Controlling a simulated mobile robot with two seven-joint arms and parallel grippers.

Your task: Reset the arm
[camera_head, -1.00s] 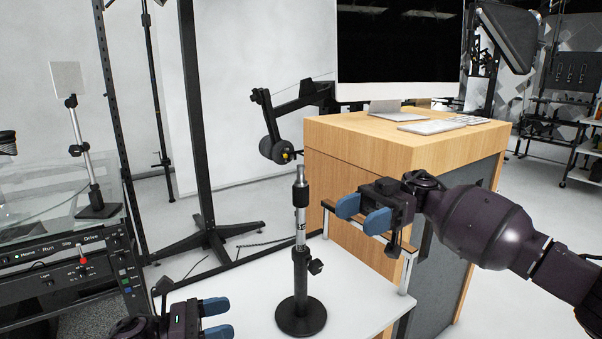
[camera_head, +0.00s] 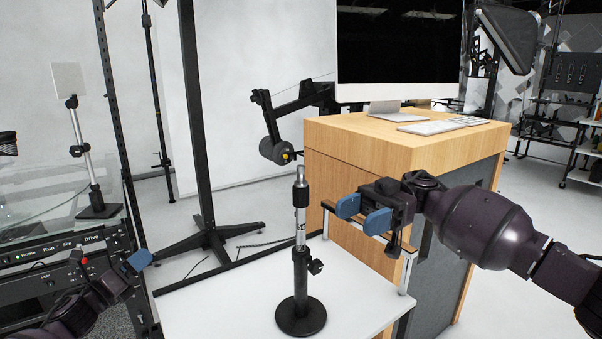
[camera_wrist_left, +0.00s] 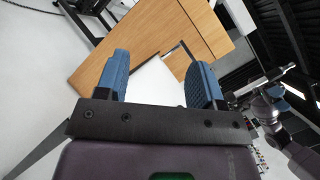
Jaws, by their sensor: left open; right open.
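My left gripper (camera_head: 137,262) is at the lower left in the head view, in front of the control panel (camera_head: 70,250). Its blue fingers also show in the left wrist view (camera_wrist_left: 162,82), spread apart with nothing between them. My right gripper (camera_head: 361,211) is at the right of centre in the head view, open and empty. It is above the white table, to the right of the black stand (camera_head: 301,255) with the silver post. The stand is upright and apart from both grippers.
The white table (camera_head: 235,300) has bare room left of the stand. A wooden cabinet (camera_head: 375,144) with a monitor (camera_head: 398,45) and keyboard (camera_head: 440,124) is behind the right gripper. A glass-topped box with a small plate on a post (camera_head: 82,150) is at the left.

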